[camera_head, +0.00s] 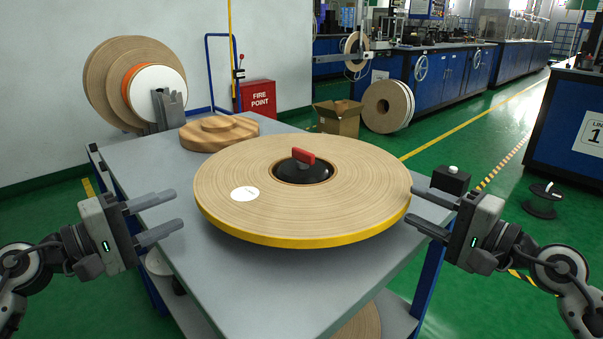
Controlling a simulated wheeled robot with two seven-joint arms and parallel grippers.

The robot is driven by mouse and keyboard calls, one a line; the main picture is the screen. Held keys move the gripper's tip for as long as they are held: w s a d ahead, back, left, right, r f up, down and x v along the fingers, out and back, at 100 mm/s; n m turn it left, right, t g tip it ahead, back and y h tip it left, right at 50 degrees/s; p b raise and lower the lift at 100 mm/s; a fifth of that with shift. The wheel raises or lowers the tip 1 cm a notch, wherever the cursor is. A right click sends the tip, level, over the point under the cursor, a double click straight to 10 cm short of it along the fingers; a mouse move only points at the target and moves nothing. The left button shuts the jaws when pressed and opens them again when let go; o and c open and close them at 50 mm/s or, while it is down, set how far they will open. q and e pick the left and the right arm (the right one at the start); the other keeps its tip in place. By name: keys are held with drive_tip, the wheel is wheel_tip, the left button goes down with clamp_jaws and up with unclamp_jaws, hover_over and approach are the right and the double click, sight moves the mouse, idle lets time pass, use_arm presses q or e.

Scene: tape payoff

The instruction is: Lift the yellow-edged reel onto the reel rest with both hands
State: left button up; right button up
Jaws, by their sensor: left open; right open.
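The yellow-edged reel (300,228) is a wide, flat tan roll with a yellow rim and a white label. It lies level over the front of the grey table; whether it touches the tabletop is unclear. A black hub (300,176) with a red handle sits in its centre. My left gripper (179,208) is open and empty, a short gap left of the rim. My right gripper (409,204) is open at the right rim, its fingertips one above the other close to the edge; contact is unclear. I cannot tell for certain which thing is the reel rest.
The grey table (160,160) carries a round wooden piece (218,132) behind the reel. Upright reels (130,80) stand by a grey bracket (170,108) at the back left. A small black box with a white button (450,181) is just behind my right gripper.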

sight(410, 200)
use_arm(q)
drive_tip(key=shift+x, duration=1.9)
use_arm(e)
drive_tip(key=shift+x, duration=1.9)
use_arm(q)
drive_tip(key=shift+c, duration=0.3)
use_arm(e)
drive_tip(key=shift+c, duration=0.3)
use_arm(q)
clamp_jaws()
use_arm(e)
clamp_jaws()
use_arm(q)
drive_tip(key=shift+a, duration=0.1)
drive_tip(key=shift+r, duration=0.25)
use_arm(e)
drive_tip(key=shift+r, duration=0.25)
